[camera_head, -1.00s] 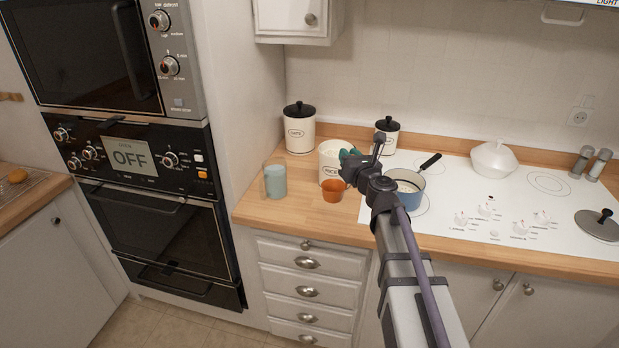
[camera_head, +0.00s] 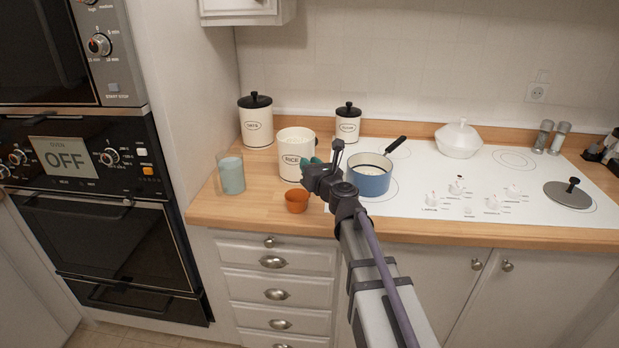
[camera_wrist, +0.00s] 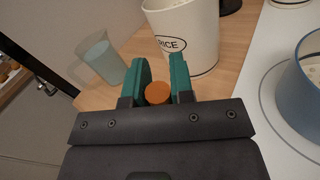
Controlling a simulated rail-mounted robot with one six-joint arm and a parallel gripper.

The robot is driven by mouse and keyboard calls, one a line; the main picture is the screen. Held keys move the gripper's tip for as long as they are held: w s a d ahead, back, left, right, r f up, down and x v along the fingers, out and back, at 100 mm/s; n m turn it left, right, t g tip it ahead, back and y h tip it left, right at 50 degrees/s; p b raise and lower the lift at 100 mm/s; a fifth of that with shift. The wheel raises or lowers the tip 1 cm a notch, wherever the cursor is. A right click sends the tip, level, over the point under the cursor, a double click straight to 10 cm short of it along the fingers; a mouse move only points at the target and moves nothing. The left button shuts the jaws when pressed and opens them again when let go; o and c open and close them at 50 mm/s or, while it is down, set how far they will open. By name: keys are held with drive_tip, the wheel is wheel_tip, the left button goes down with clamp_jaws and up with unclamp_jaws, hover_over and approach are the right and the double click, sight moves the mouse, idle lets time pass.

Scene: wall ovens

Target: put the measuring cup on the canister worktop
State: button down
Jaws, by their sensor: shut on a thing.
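The small orange measuring cup (camera_head: 297,201) is at my gripper (camera_head: 313,172), in front of the rice canister (camera_head: 296,160). In the wrist view my gripper's green fingers (camera_wrist: 160,85) are shut on the orange cup (camera_wrist: 157,94), and only a round orange part of it shows between them. The cup is over the wooden canister worktop (camera_head: 258,207), near its front edge; I cannot tell whether its base touches the wood. The rice canister (camera_wrist: 190,40) stands just beyond the fingers in the wrist view.
A clear jug with pale blue contents (camera_head: 231,176) stands left of the cup. Two lidded canisters, a larger one (camera_head: 256,122) and a smaller one (camera_head: 348,124), stand behind. A blue saucepan (camera_head: 370,176) sits on the white hob to the right. Bare wood lies between jug and cup.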

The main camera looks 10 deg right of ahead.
drive_tip(key=c, duration=1.4)
unclamp_jaws()
drive_tip(key=shift+f, duration=0.15)
drive_tip(key=shift+c, duration=0.2)
drive_tip(key=o, duration=0.5)
drive_tip(key=shift+c, duration=0.2)
